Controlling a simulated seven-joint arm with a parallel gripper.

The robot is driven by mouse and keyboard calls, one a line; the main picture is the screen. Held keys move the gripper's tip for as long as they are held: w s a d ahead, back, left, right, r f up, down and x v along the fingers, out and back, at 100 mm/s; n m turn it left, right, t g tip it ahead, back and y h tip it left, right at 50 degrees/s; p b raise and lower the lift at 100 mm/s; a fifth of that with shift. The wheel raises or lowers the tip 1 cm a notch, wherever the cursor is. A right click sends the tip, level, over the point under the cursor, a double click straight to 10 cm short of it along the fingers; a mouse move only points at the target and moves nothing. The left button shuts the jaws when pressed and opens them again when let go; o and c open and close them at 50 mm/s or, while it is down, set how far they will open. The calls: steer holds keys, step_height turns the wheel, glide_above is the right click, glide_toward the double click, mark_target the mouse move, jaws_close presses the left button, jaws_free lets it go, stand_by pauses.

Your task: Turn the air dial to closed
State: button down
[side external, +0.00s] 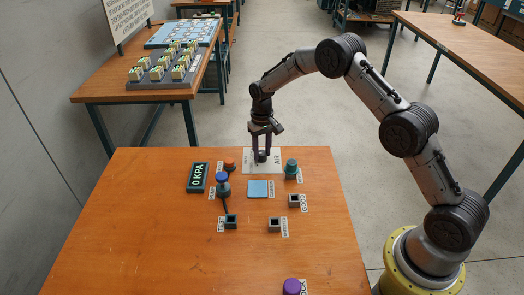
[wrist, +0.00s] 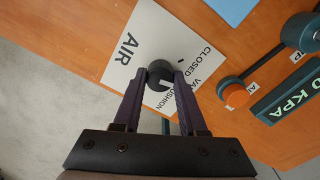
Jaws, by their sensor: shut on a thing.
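The air dial (wrist: 160,74) is a round black knob with a white pointer mark. It stands on a white label plate (wrist: 144,42) printed with AIR, CLOSED and partly hidden words. My gripper (wrist: 161,78) is shut on the dial, with one dark finger on each side of it. In the wrist view the white mark shows on the lower right part of the knob, on the side away from the word CLOSED. In the side view my gripper (side external: 261,158) points down over the plate (side external: 275,160) at the table's back edge, and the fingers mostly hide the dial.
A display reading 0 KPA (side external: 197,177) lies left of the plate. An orange-topped part (side external: 229,164), a blue-topped part (side external: 222,180), a teal-topped part (side external: 291,168) and a blue square (side external: 258,189) stand close by. The table's front left is clear.

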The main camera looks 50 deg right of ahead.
mark_target(262, 153)
steer(key=n, duration=0.4)
steer(key=shift+r+n, duration=0.1)
steer(key=shift+n, duration=0.2)
steer(key=n, duration=0.4)
steer(key=shift+n, duration=0.3)
steer(key=shift+c, duration=2.3)
jaws_free()
step_height(262, 153, up, 14)
